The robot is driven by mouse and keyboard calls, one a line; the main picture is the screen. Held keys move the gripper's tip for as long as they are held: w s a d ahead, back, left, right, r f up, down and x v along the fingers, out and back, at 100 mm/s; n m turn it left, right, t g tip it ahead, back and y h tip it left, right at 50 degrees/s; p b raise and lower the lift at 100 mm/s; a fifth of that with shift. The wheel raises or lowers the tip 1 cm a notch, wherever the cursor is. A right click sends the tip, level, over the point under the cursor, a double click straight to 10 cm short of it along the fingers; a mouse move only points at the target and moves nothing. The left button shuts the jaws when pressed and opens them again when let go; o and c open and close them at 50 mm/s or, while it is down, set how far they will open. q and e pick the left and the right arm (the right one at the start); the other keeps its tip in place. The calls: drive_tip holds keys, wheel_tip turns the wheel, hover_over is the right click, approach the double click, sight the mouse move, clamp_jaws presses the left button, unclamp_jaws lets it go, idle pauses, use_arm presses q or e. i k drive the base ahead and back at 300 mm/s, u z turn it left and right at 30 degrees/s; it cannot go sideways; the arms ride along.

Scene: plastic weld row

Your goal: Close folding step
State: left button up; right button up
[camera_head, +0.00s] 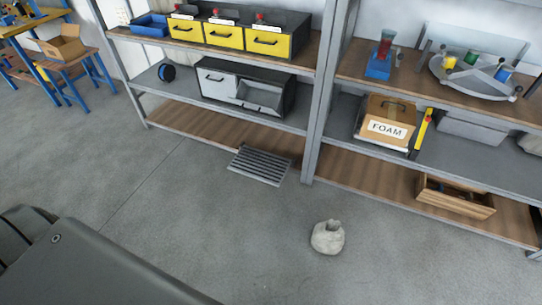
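A grey slatted panel (260,165), which looks like the folding step, lies out flat and low at the front of the shelving's bottom board, beside the middle upright. It slopes slightly in the picture, and its far edge meets the shelf front. I cannot tell whether it touches the floor or how it is hinged. Neither of my grippers is in view.
A pale sack (327,238) stands on the floor right of the panel. Grey shelving (317,110) runs along the wall, with yellow drawers (268,41), a FOAM box (386,123) and a wooden crate (456,196). Floor in front of the panel is clear.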

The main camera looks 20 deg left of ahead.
sight(265, 167)
drive_tip(key=u, duration=0.35)
drive_tip(key=i, duration=1)
drive_tip(key=z, duration=0.4)
